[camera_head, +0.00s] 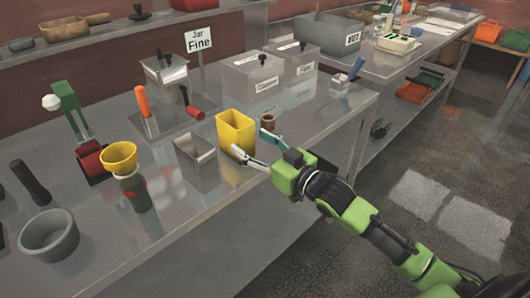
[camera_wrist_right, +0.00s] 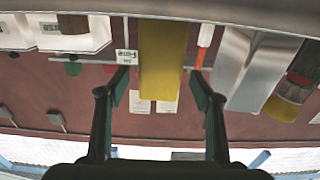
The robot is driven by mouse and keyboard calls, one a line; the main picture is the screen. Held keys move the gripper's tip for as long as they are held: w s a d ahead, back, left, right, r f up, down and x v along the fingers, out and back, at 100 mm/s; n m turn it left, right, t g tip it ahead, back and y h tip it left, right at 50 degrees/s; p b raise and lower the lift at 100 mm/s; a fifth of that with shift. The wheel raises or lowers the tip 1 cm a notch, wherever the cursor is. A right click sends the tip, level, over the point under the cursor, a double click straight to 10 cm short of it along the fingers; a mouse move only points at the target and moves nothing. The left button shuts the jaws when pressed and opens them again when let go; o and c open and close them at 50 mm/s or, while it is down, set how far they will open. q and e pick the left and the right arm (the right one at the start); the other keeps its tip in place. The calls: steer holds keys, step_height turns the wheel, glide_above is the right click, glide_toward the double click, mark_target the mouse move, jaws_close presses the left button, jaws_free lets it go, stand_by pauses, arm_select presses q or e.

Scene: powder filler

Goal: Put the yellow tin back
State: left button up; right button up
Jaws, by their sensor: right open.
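The yellow tin (camera_head: 237,133) is an open, upright, square-sided container on the metal bench, right of an open grey metal tin (camera_head: 195,158). My right gripper (camera_head: 257,146) is open at the near right side of the yellow tin, with one finger low by its front and the other to its right. In the right wrist view the yellow tin (camera_wrist_right: 163,60) lies straight ahead, between the lines of the two spread fingers (camera_wrist_right: 160,90). Contact cannot be told. My left gripper does not show.
A small brown pot (camera_head: 268,122) stands just behind the right gripper. Left are a yellow funnel (camera_head: 119,157) on a dark jar, and a grey bowl (camera_head: 49,236). Lidded metal bins (camera_head: 250,77) and the "Jar Fine" sign (camera_head: 199,40) stand behind. The bench front edge is clear.

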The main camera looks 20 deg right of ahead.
steer(key=shift+v, duration=2.4)
